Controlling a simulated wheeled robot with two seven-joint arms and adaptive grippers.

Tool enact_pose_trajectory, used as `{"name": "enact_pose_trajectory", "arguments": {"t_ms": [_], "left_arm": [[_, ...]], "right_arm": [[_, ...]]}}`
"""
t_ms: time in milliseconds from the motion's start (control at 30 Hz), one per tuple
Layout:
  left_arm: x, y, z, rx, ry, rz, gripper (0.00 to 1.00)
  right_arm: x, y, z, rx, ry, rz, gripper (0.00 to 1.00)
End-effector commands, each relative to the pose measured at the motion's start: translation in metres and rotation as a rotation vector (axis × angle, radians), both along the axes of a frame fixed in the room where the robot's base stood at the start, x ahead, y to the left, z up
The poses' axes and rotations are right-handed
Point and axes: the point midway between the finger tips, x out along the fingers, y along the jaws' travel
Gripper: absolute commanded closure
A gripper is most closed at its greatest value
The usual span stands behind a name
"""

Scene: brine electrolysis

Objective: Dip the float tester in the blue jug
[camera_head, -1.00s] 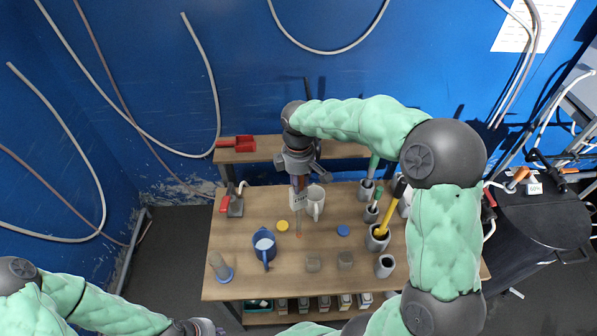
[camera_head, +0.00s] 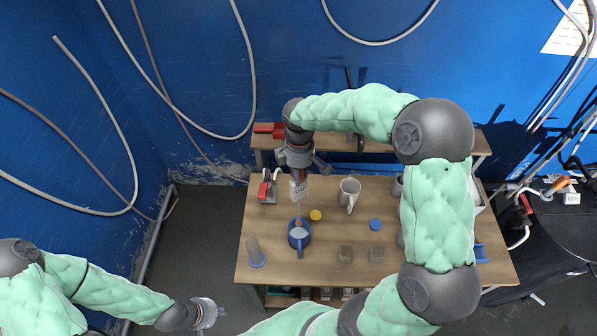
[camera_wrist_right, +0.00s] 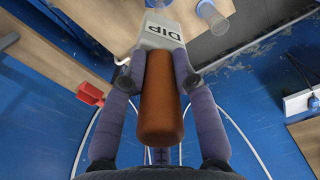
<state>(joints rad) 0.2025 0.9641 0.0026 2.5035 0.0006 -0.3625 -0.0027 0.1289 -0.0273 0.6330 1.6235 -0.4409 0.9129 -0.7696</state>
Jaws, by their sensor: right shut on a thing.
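The float tester has a brown handle (camera_wrist_right: 160,105) and a white plate marked DIP (camera_head: 298,189). My right gripper (camera_head: 299,173) is shut on the handle, with one finger on each side in the right wrist view. The tester hangs roughly upright, its thin lower end pointing down at the blue jug (camera_head: 299,243). In the head view its lower end overlaps the jug's back rim; I cannot tell whether it is inside or above. The jug is hidden in the right wrist view. My left gripper (camera_head: 207,313) is away from the table at lower left, its opening unclear.
A grey mug (camera_head: 349,190) stands right of the tester. Yellow (camera_head: 315,215) and blue (camera_head: 375,224) discs lie nearby. A clear cylinder on a blue base (camera_head: 257,255) stands left of the jug. Two grey blocks (camera_head: 345,254) sit at front. My right arm covers the table's right side.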

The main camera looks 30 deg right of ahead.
Motion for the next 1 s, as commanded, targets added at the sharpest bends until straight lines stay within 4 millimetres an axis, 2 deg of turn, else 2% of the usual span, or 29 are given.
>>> {"name": "enact_pose_trajectory", "arguments": {"t_ms": [1000], "left_arm": [[0.0,0.0,-0.037,0.0,-0.001,0.0,1.0]], "right_arm": [[0.0,0.0,-0.053,0.001,-0.001,-0.001,1.0]]}}
